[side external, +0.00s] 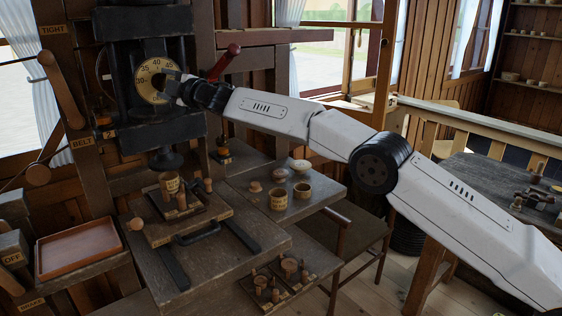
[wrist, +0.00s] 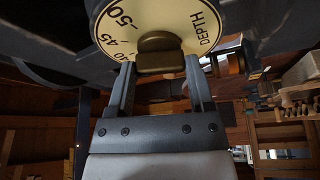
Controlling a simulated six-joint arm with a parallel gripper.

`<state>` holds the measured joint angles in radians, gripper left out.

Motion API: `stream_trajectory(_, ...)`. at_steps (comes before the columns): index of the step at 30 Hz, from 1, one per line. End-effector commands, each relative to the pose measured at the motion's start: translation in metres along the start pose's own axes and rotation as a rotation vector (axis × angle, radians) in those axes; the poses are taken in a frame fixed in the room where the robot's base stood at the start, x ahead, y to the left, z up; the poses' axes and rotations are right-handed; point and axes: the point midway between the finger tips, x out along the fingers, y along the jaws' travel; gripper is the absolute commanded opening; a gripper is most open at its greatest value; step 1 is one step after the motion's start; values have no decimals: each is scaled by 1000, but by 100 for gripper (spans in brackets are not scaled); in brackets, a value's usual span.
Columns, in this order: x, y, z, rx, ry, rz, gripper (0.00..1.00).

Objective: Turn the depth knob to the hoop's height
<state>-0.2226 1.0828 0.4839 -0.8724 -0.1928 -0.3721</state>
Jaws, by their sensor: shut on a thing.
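The depth dial (side external: 153,84) is a round cream plate with black numbers on the dark press head. In the wrist view the dial (wrist: 150,22) shows 50, 45, 40 and the word DEPTH. Its brown knob (wrist: 160,52) sits between the two fingers of my gripper (wrist: 160,68), which is shut on it. In the side view my gripper (side external: 178,86) covers the knob and part of the dial's right side. A wooden cup with a lettered band (side external: 170,185) stands on the fixture below the press. I cannot tell whether this is the hoop.
A red-handled lever (side external: 226,61) rises close behind my gripper. A reddish tray (side external: 82,247) lies at the left. Cups and bowls (side external: 278,199) stand on the side board, and a small peg rack (side external: 276,281) lies lower. Wooden posts and beams flank the press.

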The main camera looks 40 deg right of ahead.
Motion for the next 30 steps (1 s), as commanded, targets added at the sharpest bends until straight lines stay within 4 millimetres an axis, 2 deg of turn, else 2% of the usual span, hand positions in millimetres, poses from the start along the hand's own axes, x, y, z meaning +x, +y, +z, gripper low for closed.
stream_trajectory(25, 0, 2, -2, -57, 4, -20, 9)
stream_trajectory(26, 0, 2, -2, -57, 4, -20, 71)
stream_trajectory(28, 0, 2, -2, -57, 3, -21, 93)
stream_trajectory(29, 0, 2, -2, -57, 3, -21, 100)
stream_trajectory(30, 0, 2, -2, -57, 3, -21, 100)
